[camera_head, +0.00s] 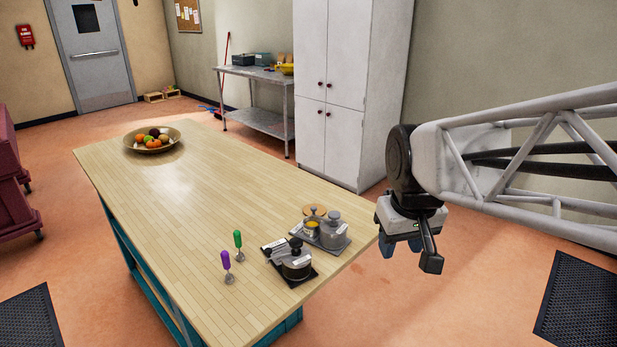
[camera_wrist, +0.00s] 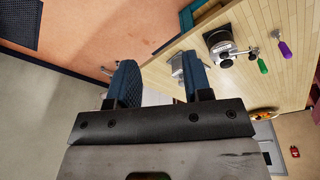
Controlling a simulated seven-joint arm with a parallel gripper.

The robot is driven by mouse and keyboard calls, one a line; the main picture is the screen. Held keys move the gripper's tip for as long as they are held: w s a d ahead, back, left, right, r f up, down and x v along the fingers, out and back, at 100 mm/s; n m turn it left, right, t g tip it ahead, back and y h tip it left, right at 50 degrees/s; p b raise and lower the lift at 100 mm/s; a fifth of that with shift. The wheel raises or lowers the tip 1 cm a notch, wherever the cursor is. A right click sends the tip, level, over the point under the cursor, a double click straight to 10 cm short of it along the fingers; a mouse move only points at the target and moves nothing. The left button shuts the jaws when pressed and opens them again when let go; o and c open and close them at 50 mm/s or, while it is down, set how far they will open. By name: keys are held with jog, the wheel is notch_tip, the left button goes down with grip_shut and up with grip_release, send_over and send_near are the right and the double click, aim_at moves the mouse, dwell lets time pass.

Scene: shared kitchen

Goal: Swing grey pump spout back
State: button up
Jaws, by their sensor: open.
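Two small sets stand on the table's near right corner in the head view. One is a grey pot with a dark knob (camera_head: 296,265) on a dark base, a spout-like arm (camera_head: 277,251) reaching left from its top. It also shows in the wrist view (camera_wrist: 220,45). Behind it is a grey lidded container (camera_head: 334,231) on a tray, beside a small yellow-filled cup (camera_head: 312,229). I cannot tell for sure which part is the grey pump spout. My gripper (camera_head: 401,246) is open and empty, off the table's right edge and apart from both sets; its blue fingers (camera_wrist: 163,82) are spread.
The wooden table (camera_head: 200,215) holds a purple-handled tool (camera_head: 226,260), a green-handled tool (camera_head: 238,240) and a fruit bowl (camera_head: 152,139). A white cabinet (camera_head: 330,130) stands behind. The table's middle is clear.

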jog(key=w+a+n+g, duration=0.1)
jog(key=w+a+n, duration=0.3)
jog(key=w, duration=1.3)
jog(key=n+g, duration=0.1)
jog(key=n, duration=0.2)
send_near(314, 207)
jog(key=shift+s+d+f, duration=0.15)
jog(key=shift+s+f, duration=0.15)
jog(key=shift+s, duration=0.05)
jog(key=shift+w+a+f, duration=0.2)
jog(key=shift+w, duration=0.1)
jog(key=shift+f, duration=0.1)
jog(key=shift+f, duration=3.8)
grip_shut()
